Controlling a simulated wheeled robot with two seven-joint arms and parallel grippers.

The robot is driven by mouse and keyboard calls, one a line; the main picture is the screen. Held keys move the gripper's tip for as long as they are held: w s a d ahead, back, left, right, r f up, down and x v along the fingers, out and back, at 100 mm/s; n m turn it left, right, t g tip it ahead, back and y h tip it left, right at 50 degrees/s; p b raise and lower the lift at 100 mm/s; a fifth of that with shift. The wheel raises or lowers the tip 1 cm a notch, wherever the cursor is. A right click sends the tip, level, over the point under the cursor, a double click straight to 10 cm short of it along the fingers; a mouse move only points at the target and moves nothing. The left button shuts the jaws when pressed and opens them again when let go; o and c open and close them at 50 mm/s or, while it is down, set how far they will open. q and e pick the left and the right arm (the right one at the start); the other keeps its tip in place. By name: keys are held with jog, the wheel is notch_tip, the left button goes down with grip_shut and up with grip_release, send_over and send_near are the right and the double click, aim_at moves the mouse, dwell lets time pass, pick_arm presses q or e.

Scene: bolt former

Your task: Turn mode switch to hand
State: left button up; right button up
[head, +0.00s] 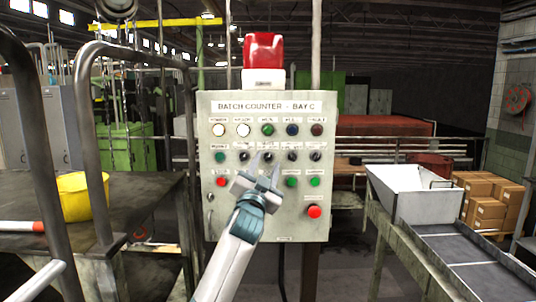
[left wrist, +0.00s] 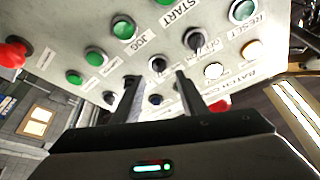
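The grey control panel (head: 265,224) headed "BATCH COUNTER - BAY C" faces me. Its middle row has several black selector knobs, including one at left (head: 244,156) and one at right (head: 315,156). Their small labels are too blurred to tell which is the mode switch. My left gripper (head: 267,163) is in front of the panel, fingers apart and empty, pointing at the middle row. In the left wrist view, turned over, a black knob (left wrist: 157,63) shows just beyond the gap between the fingertips (left wrist: 157,77). I cannot tell whether they touch it. My right gripper is out of view.
A red stop button (head: 314,211) sits at the panel's lower right, and green buttons (head: 292,182) lie close to the gripper. A metal rail (head: 98,140) and a table with a yellow bucket (head: 82,195) stand at left. A conveyor (head: 455,245) stands at right.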

aim_at(269, 156)
pick_arm(q)
jog(key=shift+p+x, duration=0.45)
jog(key=shift+x, duration=1.05)
jog(key=shift+c, duration=0.5)
grip_shut()
